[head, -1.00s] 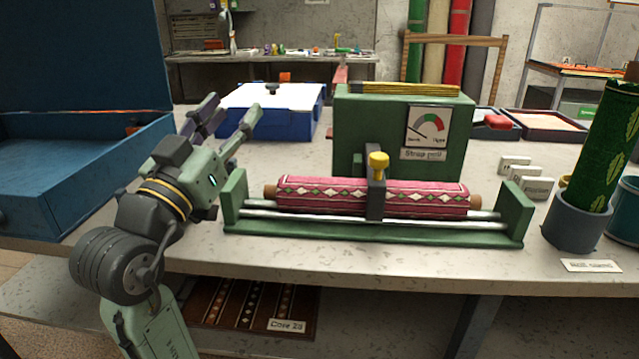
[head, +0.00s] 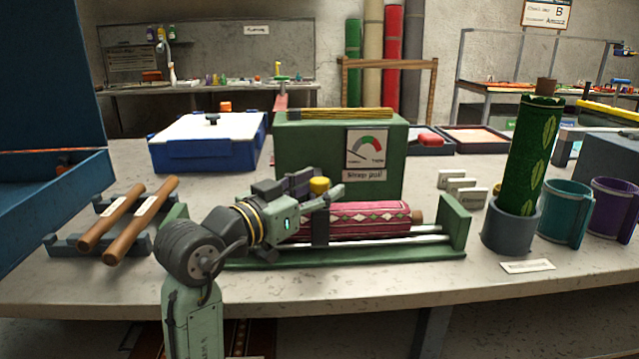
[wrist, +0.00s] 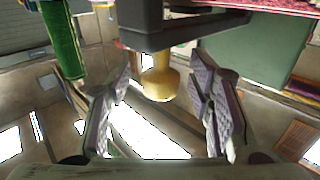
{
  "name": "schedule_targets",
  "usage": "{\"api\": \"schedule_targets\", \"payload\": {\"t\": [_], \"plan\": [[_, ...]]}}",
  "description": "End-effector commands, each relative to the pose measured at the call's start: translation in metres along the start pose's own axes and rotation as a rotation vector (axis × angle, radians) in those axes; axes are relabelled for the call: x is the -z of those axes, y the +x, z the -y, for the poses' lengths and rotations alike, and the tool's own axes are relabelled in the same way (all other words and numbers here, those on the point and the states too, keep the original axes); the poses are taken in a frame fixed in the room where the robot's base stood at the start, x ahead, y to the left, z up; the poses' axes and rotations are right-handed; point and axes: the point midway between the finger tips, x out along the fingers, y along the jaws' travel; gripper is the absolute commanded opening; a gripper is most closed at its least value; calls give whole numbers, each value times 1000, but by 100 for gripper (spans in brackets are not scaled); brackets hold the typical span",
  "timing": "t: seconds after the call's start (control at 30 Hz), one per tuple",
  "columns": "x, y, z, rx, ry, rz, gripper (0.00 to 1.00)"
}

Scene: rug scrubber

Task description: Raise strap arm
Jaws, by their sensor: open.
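The strap arm (head: 320,230) is a dark upright bracket across the red patterned rug roll (head: 370,219). It carries a yellow knob (head: 319,185) at its top. My gripper (head: 306,188) reaches in from the left at knob height and hides the roll's left end. In the wrist view my open gripper (wrist: 160,78) has one purple-grey padded finger on each side of the knob (wrist: 160,84), with a gap at both sides. The dark strap arm (wrist: 170,30) crosses above the knob in that view. The roll lies in a green cradle with metal rails.
A green gauge box (head: 300,150) labelled strap pull stands behind the roll. Two wooden rods (head: 125,218) rest on a stand at left. A green roll in a grey cup (head: 511,230) stands at right. The front bench strip is clear.

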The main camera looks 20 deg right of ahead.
Motion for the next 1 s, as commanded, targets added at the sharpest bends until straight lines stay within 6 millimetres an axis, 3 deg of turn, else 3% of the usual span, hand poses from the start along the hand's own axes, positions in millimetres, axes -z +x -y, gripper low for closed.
{"api": "schedule_targets", "payload": {"t": [0.4,1.0], "plan": [[0,9,0,2,0,1,47],[0,8,0,2,0,0,7]]}}
